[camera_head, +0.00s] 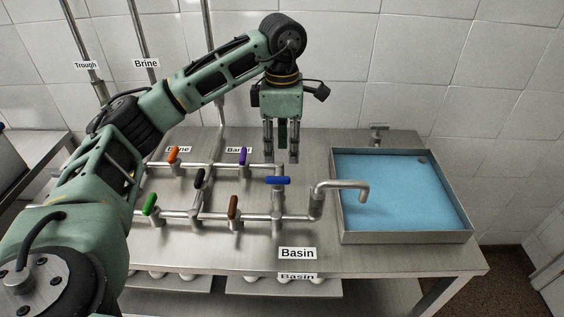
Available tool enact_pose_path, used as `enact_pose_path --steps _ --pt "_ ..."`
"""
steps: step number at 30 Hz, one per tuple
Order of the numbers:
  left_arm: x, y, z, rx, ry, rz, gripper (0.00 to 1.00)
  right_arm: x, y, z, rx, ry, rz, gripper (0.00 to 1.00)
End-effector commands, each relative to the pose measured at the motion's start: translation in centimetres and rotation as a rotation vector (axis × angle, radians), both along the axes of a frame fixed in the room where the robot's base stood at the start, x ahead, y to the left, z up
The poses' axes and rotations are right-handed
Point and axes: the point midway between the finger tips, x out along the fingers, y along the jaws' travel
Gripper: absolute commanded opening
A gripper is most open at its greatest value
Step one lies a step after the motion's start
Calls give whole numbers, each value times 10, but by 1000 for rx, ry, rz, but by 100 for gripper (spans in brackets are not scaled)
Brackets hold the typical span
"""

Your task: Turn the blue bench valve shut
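The blue valve handle (278,180) sits on the steel pipework of the bench, left of the basin. The handle lies left to right in the picture, across the pipe that runs toward the front below it. My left gripper (281,157) points down just above and behind the blue handle in the picture. My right gripper is not in view.
Orange (173,155), purple (243,156), black (200,178), green (150,205) and brown (233,207) handles stand close by. A curved spout (345,186) reaches over the basin (408,239) of blue water.

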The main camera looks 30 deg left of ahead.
Motion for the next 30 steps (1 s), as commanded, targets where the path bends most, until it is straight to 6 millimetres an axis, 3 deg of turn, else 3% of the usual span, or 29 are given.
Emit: enact_pose_path --steps 3,7,25,30 --pt "1 0 20 -1 -2 0 32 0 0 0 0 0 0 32" --pt "0 0 31 0 0 0 32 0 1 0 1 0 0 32" --pt "0 0 35 0 1 0 32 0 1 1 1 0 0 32" --pt "0 0 59 0 0 0 32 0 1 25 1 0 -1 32"
